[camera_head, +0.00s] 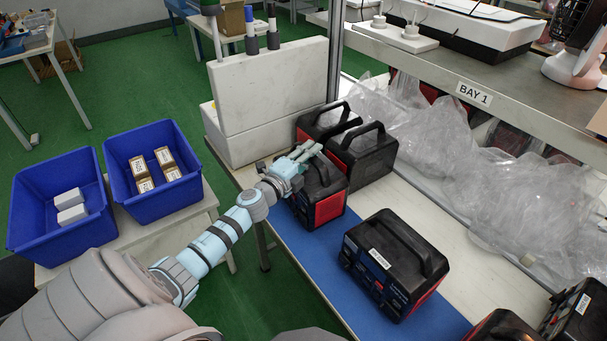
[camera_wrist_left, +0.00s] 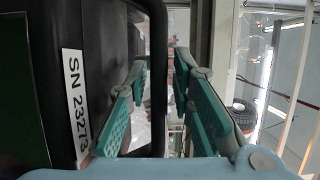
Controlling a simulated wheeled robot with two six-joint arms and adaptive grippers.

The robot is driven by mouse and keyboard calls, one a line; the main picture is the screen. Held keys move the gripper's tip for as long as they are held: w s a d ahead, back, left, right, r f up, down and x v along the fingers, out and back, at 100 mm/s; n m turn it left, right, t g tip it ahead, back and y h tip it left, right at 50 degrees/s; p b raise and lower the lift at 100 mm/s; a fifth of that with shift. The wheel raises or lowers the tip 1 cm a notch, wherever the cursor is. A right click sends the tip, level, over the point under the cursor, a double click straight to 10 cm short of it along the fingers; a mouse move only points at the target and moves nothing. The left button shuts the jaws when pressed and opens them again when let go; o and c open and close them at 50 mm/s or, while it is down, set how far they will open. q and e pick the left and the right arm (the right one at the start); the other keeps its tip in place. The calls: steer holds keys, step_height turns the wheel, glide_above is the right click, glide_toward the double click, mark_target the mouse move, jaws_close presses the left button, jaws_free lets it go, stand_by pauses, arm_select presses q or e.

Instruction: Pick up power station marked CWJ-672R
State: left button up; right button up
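Several black and red power stations with top handles stand on the bench. My left gripper (camera_head: 306,152) is at the handle of one power station (camera_head: 322,200) at the blue mat's far end. In the left wrist view its green fingers (camera_wrist_left: 165,110) are apart, with the black handle bar (camera_wrist_left: 157,75) between them and a gap on the right side. A white label (camera_wrist_left: 75,105) there reads SN 23273, the last characters unclear. Another power station (camera_head: 390,265) with a white label stands nearer on the mat. I cannot read CWJ-672R anywhere. My right gripper is not in view.
Two more power stations (camera_head: 365,158) (camera_head: 325,120) stand close behind the gripped-at one. A white cabinet (camera_head: 268,95) is to its left. Clear plastic wrapping (camera_head: 530,205) lies under the BAY 1 shelf (camera_head: 475,95). Blue bins (camera_head: 155,150) stand at left. Some blue mat (camera_head: 285,225) is bare.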

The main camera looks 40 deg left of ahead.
arm_select(q)
jaws_close()
steer(key=shift+w+r, duration=0.1)
steer(key=shift+r, duration=0.1)
steer(key=shift+f, duration=0.1)
